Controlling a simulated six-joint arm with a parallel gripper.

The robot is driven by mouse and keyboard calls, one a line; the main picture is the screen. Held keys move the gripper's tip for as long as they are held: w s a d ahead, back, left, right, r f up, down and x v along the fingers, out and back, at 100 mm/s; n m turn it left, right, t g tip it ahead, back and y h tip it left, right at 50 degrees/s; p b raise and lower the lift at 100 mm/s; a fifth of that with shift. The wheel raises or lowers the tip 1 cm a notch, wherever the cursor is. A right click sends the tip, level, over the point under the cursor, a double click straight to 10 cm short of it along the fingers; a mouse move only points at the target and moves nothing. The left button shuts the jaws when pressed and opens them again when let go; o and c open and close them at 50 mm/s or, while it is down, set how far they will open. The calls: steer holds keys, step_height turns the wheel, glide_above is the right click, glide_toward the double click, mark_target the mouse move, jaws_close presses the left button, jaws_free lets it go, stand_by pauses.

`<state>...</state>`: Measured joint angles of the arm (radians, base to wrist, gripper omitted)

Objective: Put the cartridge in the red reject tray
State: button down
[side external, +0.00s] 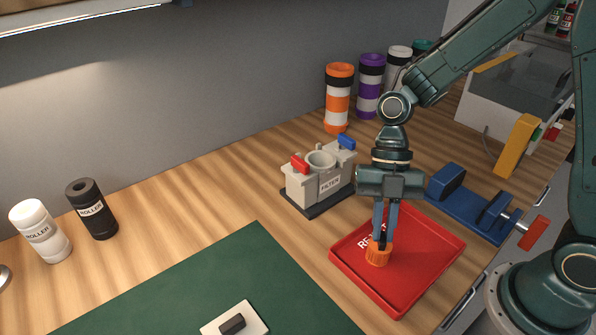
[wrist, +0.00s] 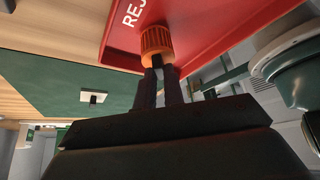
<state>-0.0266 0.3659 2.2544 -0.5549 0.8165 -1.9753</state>
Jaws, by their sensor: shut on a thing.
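The cartridge (side external: 378,256) is a small orange ribbed cylinder, and it also shows in the wrist view (wrist: 157,43). My gripper (side external: 381,238) points down and is shut on the cartridge. In the side view the cartridge appears over the left part of the red reject tray (side external: 425,249), beside its white lettering. The tray also fills the top of the wrist view (wrist: 205,30). I cannot tell whether the cartridge touches the tray floor or hangs just above it.
A grey filter fixture (side external: 318,180) stands behind the tray. A blue clamp (side external: 470,205) with a red handle is to its right. A green mat (side external: 215,285) lies to the left, with a white block (side external: 236,322) on it. Striped canisters (side external: 339,98) stand at the back.

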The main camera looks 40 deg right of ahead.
steer(key=shift+f, duration=0.1)
steer(key=c, duration=1.5)
jaws_free()
steer(key=v, duration=1.2)
